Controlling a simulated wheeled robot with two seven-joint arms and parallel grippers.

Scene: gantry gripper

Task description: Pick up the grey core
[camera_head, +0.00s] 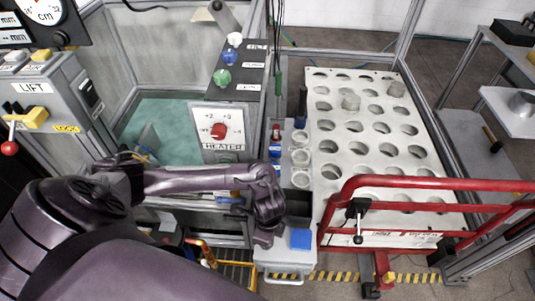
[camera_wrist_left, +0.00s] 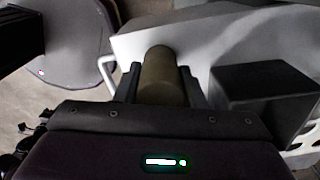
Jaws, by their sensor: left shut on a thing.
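My left gripper (camera_head: 264,238) reaches down beside the white tray unit in the head view. In the left wrist view the gripper (camera_wrist_left: 160,84) is shut on a dull grey-brown cylinder, the grey core (camera_wrist_left: 159,72), which stands between the two dark fingers. Its lower end is hidden by the gripper body. In the head view I cannot make out the held core. My right gripper is not in view.
A dark open box (camera_head: 299,204) and a blue square (camera_head: 300,238) lie close right of the gripper. The heater panel (camera_head: 216,131) stands behind.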

